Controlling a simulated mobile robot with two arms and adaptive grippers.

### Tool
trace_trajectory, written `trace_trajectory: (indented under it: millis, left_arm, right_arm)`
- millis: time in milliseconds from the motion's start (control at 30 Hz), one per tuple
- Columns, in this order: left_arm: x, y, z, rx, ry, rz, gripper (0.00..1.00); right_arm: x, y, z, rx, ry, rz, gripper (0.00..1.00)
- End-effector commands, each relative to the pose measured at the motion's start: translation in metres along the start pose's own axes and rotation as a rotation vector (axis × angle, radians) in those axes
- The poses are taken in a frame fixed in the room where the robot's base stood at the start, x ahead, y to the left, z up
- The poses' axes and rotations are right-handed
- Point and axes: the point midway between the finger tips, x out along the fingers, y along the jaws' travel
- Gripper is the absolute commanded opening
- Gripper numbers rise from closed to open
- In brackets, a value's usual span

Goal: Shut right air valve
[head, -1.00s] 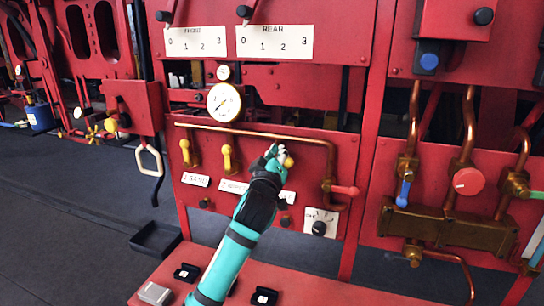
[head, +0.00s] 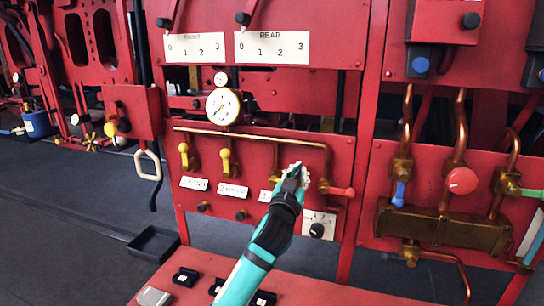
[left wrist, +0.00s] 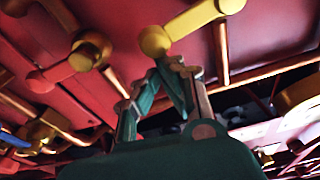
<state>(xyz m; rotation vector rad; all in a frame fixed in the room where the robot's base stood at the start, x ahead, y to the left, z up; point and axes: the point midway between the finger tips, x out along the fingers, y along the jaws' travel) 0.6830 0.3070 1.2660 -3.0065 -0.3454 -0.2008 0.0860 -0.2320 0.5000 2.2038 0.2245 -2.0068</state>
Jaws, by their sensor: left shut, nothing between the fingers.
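Two yellow-handled valves, the left one (head: 184,155) and the middle one (head: 226,160), hang with handles down on the red panel under a copper pipe. Further right, my left gripper (head: 294,172) is in front of the panel and hides the third valve place there. In the left wrist view a yellow handle with a round knob (left wrist: 155,41) is just beyond the fingertips of my left gripper (left wrist: 165,68); I cannot tell if they touch. The fingers are together and empty. Which valve is the right air valve is not readable. My right gripper is not seen.
A red lever (head: 341,191) sticks out right of my gripper, above a dial plate with a black knob (head: 316,230). A pressure gauge (head: 223,106) is above the pipe. A blue-handled valve (head: 401,191) is further right.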

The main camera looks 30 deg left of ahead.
Motion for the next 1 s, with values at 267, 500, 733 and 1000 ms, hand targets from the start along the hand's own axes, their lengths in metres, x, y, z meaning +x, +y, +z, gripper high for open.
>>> trace_trajectory:
  millis: [267, 500, 733, 1000]
  left_arm:
    - [-0.0012, 0.0056, 0.0105, 0.117, -0.004, 0.017, 0.00]
    - [-0.0016, 0.0067, 0.0132, 0.152, -0.005, 0.021, 0.00]
    - [-0.0016, 0.0067, 0.0133, 0.155, -0.005, 0.021, 0.00]
    - [-0.0015, 0.0064, 0.0132, 0.154, -0.004, 0.021, 0.00]
  right_arm:
    - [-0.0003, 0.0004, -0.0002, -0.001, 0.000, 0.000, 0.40]
    - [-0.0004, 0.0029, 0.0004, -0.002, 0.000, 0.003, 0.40]
    - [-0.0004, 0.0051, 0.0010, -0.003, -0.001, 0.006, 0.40]
    - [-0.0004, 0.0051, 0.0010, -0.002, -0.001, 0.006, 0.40]
